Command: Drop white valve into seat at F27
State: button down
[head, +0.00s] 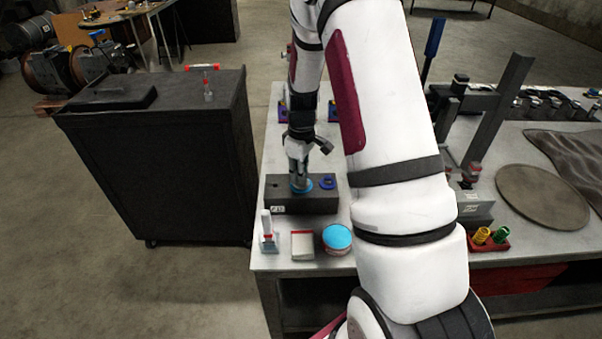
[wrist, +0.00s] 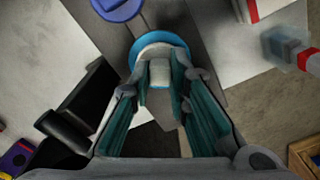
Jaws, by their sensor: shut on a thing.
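My gripper (head: 299,176) points down over a dark block (head: 318,205) on the bench. In the wrist view the gripper (wrist: 160,88) is shut on the white valve (wrist: 159,74), of which a short pale piece shows between the fingertips. A light-blue ring (wrist: 158,46) lies just beyond the fingertips, around or below the valve; it also shows in the head view (head: 303,187). A darker blue ring (head: 327,183) sits beside it on the block. The block's label is too small to read fully. The valve's lower end is hidden, so I cannot tell whether it touches the seat.
In front of the block stand a white upright item (head: 267,226), a white box with a red band (head: 302,244) and a blue-topped tin (head: 337,239). A black cabinet (head: 160,165) is at left. A red tray (head: 488,239) and round mat (head: 542,197) are at right.

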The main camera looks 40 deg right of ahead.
jog(key=shift+f, duration=0.1)
jog(key=c, duration=1.4)
grip_release()
jog(key=shift+c, duration=0.2)
jog(key=shift+o, duration=0.5)
jog(key=shift+o, duration=1.4)
jog(key=shift+r+p, duration=1)
jog(key=shift+r, duration=3)
